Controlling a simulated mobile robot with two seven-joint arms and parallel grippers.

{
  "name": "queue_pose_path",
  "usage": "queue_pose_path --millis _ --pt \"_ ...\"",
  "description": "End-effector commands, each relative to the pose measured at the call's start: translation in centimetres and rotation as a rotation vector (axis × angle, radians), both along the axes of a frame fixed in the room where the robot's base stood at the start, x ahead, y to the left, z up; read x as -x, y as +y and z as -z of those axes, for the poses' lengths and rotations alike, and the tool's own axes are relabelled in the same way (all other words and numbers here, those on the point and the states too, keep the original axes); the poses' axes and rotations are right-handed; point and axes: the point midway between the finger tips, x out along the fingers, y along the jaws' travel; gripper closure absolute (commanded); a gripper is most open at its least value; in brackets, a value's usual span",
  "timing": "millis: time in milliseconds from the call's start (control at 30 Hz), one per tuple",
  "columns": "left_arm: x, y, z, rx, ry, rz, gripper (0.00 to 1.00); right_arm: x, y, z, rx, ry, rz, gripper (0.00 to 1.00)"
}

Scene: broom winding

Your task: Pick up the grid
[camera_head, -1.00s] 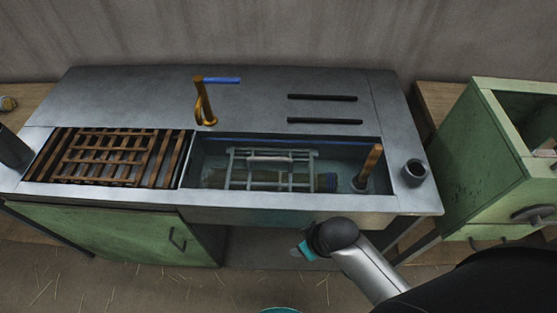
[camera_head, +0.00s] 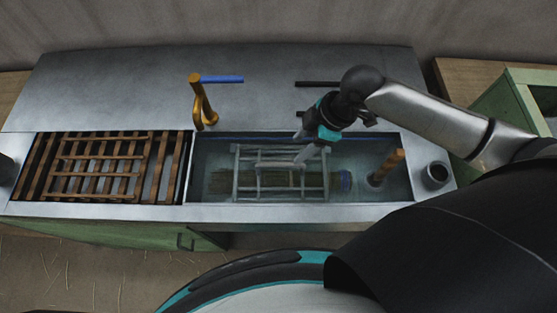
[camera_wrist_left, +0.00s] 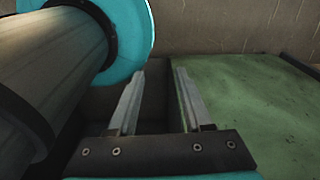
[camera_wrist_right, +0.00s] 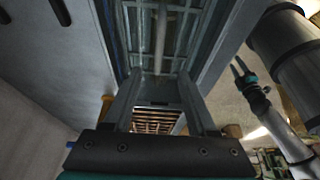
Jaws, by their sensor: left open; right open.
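A grey metal grid (camera_head: 237,185) with a bar-like handle on top lies in the water-filled sink basin (camera_head: 370,211). Straw-coloured bristles show under its bars. My right gripper (camera_head: 303,148) is open and empty above the grid's upper right part, close to the handle; whether it touches cannot be told. In the right wrist view the grid's bars (camera_wrist_right: 160,35) show beyond the open fingers (camera_wrist_right: 160,78). My left gripper (camera_wrist_left: 160,72) is open and empty in the left wrist view, near a green surface; it is not made out in the head view.
A brown slatted rack (camera_head: 100,168) fills the left compartment. A brass tap (camera_head: 201,105) stands behind the basin. A wooden handle (camera_head: 387,166) rises from the basin's right end, near a dark cup (camera_head: 437,174). The left of the metal counter (camera_head: 110,95) is clear.

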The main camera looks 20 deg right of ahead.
Motion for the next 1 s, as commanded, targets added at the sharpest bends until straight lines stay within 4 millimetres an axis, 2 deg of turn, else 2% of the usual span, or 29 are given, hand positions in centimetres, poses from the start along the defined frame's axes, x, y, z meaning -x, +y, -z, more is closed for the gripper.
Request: queue_pose_path --millis 200,400,667,1000 --pt "2.2 0.1 1.1 -0.002 0.034 0.0 0.5 -0.4 1.8 4.3 -0.004 0.003 0.003 0.43" --pt "2.4 0.1 1.8 -0.003 0.037 0.0 0.5 -0.9 3.1 7.6 -0.002 0.001 0.004 0.43" --pt "1.5 0.1 2.1 -0.001 0.023 0.0 0.5 -1.1 3.7 9.1 -0.002 -0.001 0.002 0.43" --pt "1.2 0.0 3.1 -0.001 0.017 0.0 0.5 -1.9 5.2 12.9 -0.001 0.001 0.003 0.43"
